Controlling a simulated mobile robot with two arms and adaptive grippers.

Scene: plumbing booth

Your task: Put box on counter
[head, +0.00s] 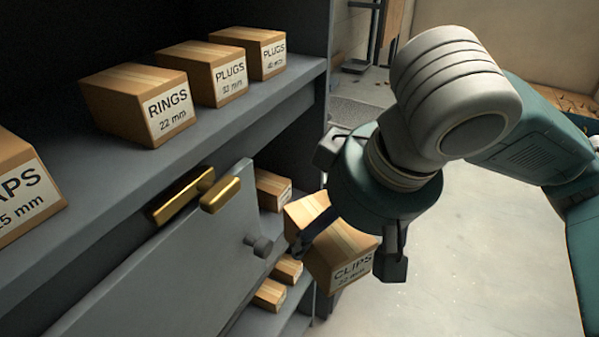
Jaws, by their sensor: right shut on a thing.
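A wooden-coloured box labelled "CLIPS" (338,246) is held tilted in my right gripper (345,247), in front of the lower shelves. The gripper's fingers are on either side of the box, and its wrist hides part of the top. The box is clear of the shelf surfaces as far as I can see. The grey counter (250,103) is the upper ledge at the left and centre, above and left of the held box. My left gripper is not in view.
Boxes labelled RINGS (135,100), PLUGS (205,72), PLUGS (252,50) and APS (25,190) stand on the counter. Below it is a grey panel (170,270) with brass pieces (220,194) and a knob (259,245). More boxes sit on lower shelves (272,190). Floor at right is clear.

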